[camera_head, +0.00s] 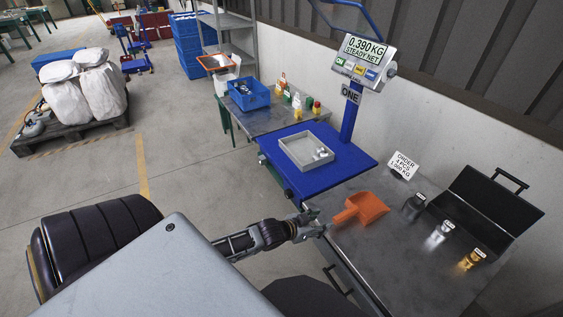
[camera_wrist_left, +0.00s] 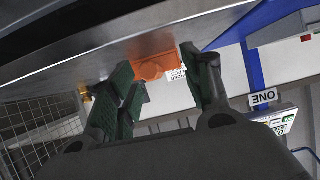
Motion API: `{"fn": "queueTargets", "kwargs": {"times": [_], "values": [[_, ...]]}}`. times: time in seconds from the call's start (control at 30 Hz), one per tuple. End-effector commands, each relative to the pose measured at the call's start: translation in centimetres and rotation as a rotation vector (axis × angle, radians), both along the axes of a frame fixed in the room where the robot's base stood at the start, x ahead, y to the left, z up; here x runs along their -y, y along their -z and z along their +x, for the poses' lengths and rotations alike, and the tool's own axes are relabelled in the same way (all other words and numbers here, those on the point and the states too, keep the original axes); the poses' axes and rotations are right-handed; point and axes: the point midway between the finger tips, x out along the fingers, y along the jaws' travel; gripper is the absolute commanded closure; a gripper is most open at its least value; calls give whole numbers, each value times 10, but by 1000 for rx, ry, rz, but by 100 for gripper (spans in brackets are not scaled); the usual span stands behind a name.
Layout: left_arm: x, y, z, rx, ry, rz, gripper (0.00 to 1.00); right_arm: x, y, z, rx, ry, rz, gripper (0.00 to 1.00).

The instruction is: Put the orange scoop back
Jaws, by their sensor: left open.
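The orange scoop (camera_head: 362,208) lies on the grey metal table, its short handle pointing left. My left gripper (camera_head: 314,226) is open and empty at the table's left edge, just short of the handle. In the left wrist view, which is upside down, the scoop (camera_wrist_left: 152,66) shows beyond and between the two spread green-padded fingers (camera_wrist_left: 158,72). The fingers look apart from the scoop, though the exact gap is hard to tell. My right gripper is not in view.
Behind the scoop are a blue scale (camera_head: 335,180) with a grey tray (camera_head: 285,146) holding small pieces, and an order card (camera_head: 403,165). To the right stand several labelled metal pieces (camera_head: 438,234) and an open black case (camera_head: 510,205). Bare tabletop (camera_head: 385,265) lies in front.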

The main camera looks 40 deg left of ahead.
Motion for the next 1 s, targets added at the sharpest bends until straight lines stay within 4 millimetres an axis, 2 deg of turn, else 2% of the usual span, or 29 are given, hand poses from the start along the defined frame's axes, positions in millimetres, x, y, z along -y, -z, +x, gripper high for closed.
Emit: {"fn": "queueTargets", "kwargs": {"times": [0.03, 0.17, 0.27, 0.47, 0.6, 0.7, 0.8, 0.9, 1.0], "values": [[-5, 19, -3, -34, -20, 10, 51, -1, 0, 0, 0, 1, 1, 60], [-19, 74, -18, -138, -68, 54, 51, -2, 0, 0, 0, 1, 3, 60], [-27, 119, -36, -231, -99, 88, 51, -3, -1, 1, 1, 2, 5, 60], [-31, 208, -88, -433, -139, 147, 51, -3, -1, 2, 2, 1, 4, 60], [-23, 265, -135, -585, -146, 181, 51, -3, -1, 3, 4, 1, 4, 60], [-12, 298, -171, -686, -141, 199, 51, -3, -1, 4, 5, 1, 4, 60], [-1, 322, -201, -769, -131, 214, 51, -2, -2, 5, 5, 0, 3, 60], [7, 337, -222, -824, -121, 222, 51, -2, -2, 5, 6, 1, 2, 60], [11, 343, -232, -851, -116, 226, 51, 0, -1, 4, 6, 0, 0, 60]]}}
